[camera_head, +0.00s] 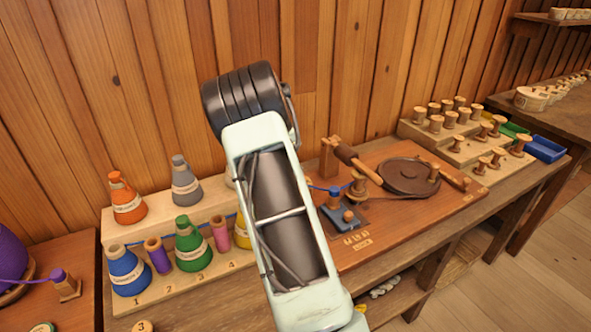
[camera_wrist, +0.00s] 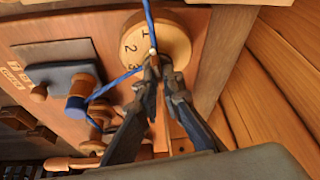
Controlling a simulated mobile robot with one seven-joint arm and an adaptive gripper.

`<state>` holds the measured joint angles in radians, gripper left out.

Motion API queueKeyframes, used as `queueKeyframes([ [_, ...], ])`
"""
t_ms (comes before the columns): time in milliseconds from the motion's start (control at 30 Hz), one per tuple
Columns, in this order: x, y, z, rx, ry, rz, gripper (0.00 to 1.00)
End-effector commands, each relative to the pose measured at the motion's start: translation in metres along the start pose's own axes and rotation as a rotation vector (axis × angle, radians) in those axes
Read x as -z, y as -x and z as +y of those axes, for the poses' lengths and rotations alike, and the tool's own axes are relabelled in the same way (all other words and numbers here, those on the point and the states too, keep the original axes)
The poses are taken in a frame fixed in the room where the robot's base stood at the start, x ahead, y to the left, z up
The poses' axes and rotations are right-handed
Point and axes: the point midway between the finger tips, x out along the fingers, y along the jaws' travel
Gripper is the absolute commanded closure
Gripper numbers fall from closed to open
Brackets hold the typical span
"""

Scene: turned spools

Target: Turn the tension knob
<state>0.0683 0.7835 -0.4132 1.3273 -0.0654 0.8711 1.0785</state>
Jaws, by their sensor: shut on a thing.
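The tension knob (camera_wrist: 178,32) is a round, light wooden disc marked 1, 2, 3, at the top middle of the wrist view. My gripper (camera_wrist: 160,68) reaches up to its lower edge, with the fingertips close together and shut on the knob's narrow grip. The fingers hide most of that grip. A small pale tip shows just above them, near the 3. A blue thread (camera_wrist: 149,20) crosses the disc and runs left to a spool with blue thread (camera_wrist: 84,92). In the head view my arm hides the knob and my gripper.
A rack with thread cones (camera_head: 193,246) stands left. A stepped stand of wooden spools (camera_head: 443,145) stands right. The plank wall is close behind.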

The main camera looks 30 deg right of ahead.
Motion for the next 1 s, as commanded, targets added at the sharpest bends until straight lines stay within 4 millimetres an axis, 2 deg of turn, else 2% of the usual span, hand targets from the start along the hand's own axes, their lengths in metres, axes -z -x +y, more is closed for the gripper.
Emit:
queueKeyframes([
  [267,-0.001,0.0,0.0,0.0,-0.002,-0.002,1.0],
  [300,-0.001,0.0,0.0,0.0,-0.002,-0.002,0.89],
  [433,-0.001,0.0,0.0,0.0,-0.001,-0.002,0.75],
  [733,0.0,0.002,0.0,0.001,-0.001,0.0,0.75],
  [867,0.0,0.016,-0.001,0.003,0.0,0.0,0.75],
  [1000,0.0,0.043,-0.001,0.005,-0.001,0.001,0.75],
])
